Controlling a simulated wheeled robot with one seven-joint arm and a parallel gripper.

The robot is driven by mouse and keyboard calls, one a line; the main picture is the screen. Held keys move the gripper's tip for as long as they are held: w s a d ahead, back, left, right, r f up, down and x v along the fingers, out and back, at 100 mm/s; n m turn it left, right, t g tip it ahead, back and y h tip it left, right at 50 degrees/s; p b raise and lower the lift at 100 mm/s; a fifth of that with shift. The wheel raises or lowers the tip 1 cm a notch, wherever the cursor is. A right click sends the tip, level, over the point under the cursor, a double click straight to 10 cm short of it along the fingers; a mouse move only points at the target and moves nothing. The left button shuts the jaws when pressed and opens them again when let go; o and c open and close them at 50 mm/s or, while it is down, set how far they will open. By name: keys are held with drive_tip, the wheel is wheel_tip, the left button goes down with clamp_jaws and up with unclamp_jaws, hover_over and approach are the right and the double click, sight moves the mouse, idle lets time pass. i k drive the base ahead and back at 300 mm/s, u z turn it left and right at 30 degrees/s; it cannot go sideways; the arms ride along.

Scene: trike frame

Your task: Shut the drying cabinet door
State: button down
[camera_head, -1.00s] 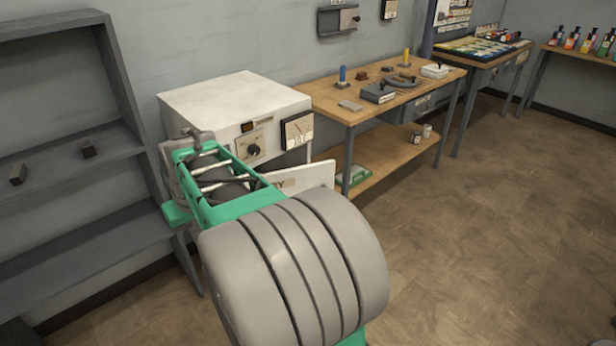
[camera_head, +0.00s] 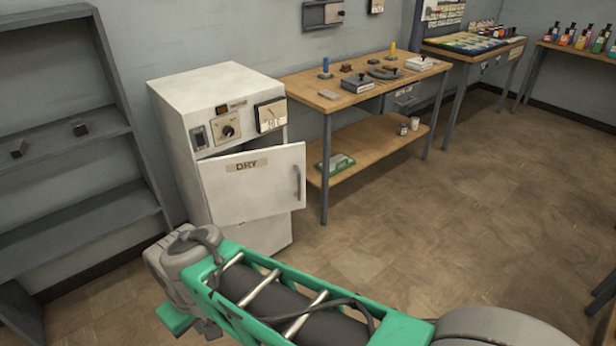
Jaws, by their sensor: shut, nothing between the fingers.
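The white drying cabinet (camera_head: 218,88) stands against the wall left of the workbench. Its white door (camera_head: 257,202), labelled DRY, is partly open. The door's left edge lies at the cabinet's left front edge, and its right edge, with a grey vertical handle (camera_head: 297,184), stands out from the front. A dark gap shows above the door. My green and grey arm crosses the bottom of the view in front of the cabinet, below the door. I see no fingers of my gripper, and I cannot tell whether any arm part touches the door.
A wooden workbench (camera_head: 300,89) with tools stands right of the cabinet, and a grey shelf unit (camera_head: 60,144) stands left. A second table (camera_head: 514,43) is farther back. The brown floor (camera_head: 430,230) right of the door is clear.

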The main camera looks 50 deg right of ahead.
sight(241, 187)
drive_tip(key=z, duration=0.4)
drive_tip(key=i, duration=1.2)
drive_tip(key=z, duration=0.65)
